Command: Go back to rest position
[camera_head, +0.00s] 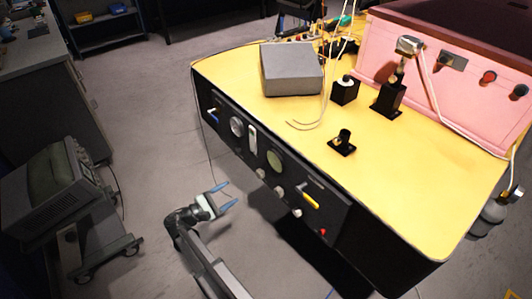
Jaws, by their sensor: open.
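My gripper (226,197) is at the lower middle of the head view, in front of the bench's black front panel (311,201). Its two blue fingers are apart and nothing shows between them. It hangs over the grey floor, left of the panel, and appears clear of it. My arm reaches up to it from the bottom edge of the view.
The yellow bench top (420,165) holds a grey box (291,69), small black fixtures (342,142) and a pink cabinet (450,60). Knobs and a yellow handle (311,201) stick out of the panel. A wheeled instrument cart (60,205) stands left. Floor between is open.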

